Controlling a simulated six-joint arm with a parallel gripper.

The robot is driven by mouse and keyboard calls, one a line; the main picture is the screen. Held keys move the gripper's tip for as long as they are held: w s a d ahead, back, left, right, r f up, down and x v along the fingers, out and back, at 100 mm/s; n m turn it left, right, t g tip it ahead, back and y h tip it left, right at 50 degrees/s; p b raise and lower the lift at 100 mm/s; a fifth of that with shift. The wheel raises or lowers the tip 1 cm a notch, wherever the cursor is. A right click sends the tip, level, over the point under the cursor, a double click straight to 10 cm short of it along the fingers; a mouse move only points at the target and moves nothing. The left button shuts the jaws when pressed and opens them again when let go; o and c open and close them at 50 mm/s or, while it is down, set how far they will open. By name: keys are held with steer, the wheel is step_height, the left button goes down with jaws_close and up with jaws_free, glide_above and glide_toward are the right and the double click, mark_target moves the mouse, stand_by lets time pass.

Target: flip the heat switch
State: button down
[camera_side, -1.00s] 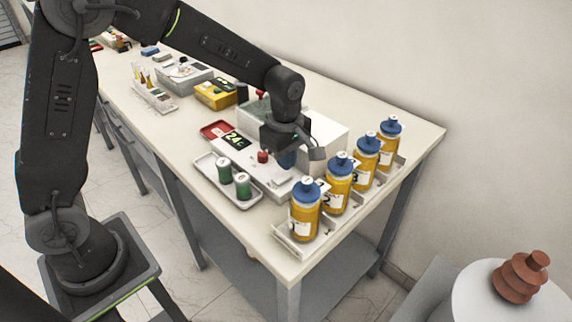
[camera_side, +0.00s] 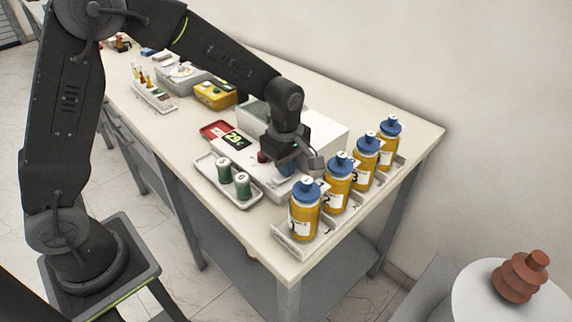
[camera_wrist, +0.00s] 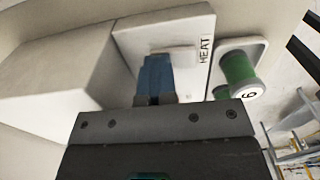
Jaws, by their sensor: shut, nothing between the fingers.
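A white device (camera_side: 262,178) stands on the table with a lit display (camera_side: 234,141) and a red knob (camera_side: 262,157). My gripper (camera_side: 287,168) is low over its near right part. In the wrist view my gripper (camera_wrist: 157,62) shows blue fingers pressed together with nothing between them. The fingertips are at a pale raised switch (camera_wrist: 182,52) beside the printed word HEAT (camera_wrist: 205,51). The fingers hide part of the switch. I cannot tell whether they touch it or which way it is set.
Several orange bottles with blue caps (camera_side: 338,185) stand in a rack just right of my gripper. A white tray with green spools (camera_side: 224,172) lies to the left. A white box (camera_side: 325,130) stands behind. A yellow box (camera_side: 214,94) is farther back.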

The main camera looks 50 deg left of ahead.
mark_target(278, 178)
steer(key=shift+s+r, duration=0.25)
steer(key=shift+s, duration=0.5)
step_height(278, 178, up, 14)
stand_by(0.4)
steer(key=shift+s+f, duration=0.1)
steer(key=shift+s, duration=0.4)
step_height(278, 178, down, 14)
steer(key=shift+f, duration=0.1)
stand_by(0.5)
